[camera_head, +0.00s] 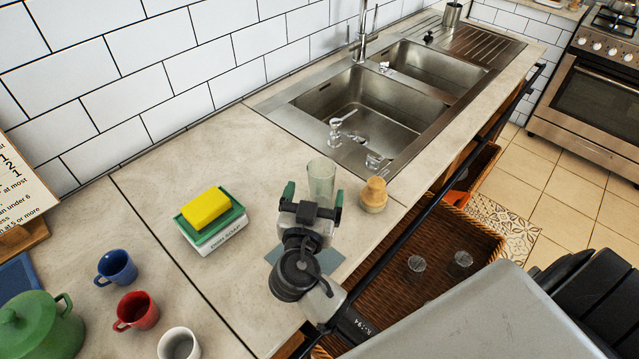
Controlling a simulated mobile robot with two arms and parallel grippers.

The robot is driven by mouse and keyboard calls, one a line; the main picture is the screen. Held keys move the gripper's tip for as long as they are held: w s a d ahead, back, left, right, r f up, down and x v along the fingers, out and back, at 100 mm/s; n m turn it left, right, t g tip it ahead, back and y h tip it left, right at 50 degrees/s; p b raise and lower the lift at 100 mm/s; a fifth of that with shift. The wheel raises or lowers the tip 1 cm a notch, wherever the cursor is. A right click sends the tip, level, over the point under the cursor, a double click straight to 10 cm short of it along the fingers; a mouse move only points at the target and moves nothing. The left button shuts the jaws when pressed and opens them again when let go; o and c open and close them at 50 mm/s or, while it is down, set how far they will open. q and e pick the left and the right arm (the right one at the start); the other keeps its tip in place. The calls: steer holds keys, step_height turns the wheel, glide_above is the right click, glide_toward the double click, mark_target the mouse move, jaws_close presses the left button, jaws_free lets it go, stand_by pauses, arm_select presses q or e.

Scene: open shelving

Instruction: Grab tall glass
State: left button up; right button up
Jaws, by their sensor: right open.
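The tall glass (321,173) is clear and slightly greenish, and stands upright on the counter near the sink's front left corner. My right gripper (314,192) is open in front of it, with one finger to the left of the glass and the other to its right. The gripper hides the lower part of the glass, so I cannot tell whether the fingers touch it or how deep between them it stands. My left gripper is not in view.
A wooden shaker-like object (373,195) stands close to the right of the gripper. A yellow sponge (206,207) lies on a soap box (218,236) to the left. Blue (117,267) and red (137,311) mugs stand farther left. The sink (365,110) is behind.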

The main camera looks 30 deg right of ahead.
mark_target(324, 159)
steer(key=shift+x, duration=1.05)
steer(key=p+x, duration=0.2)
steer(key=x, duration=0.3)
steer(key=shift+r, duration=0.1)
steer(key=shift+w+d, duration=0.25)
steer(key=shift+w, duration=0.1)
steer(key=shift+a, duration=0.1)
steer(key=c, duration=1.4)
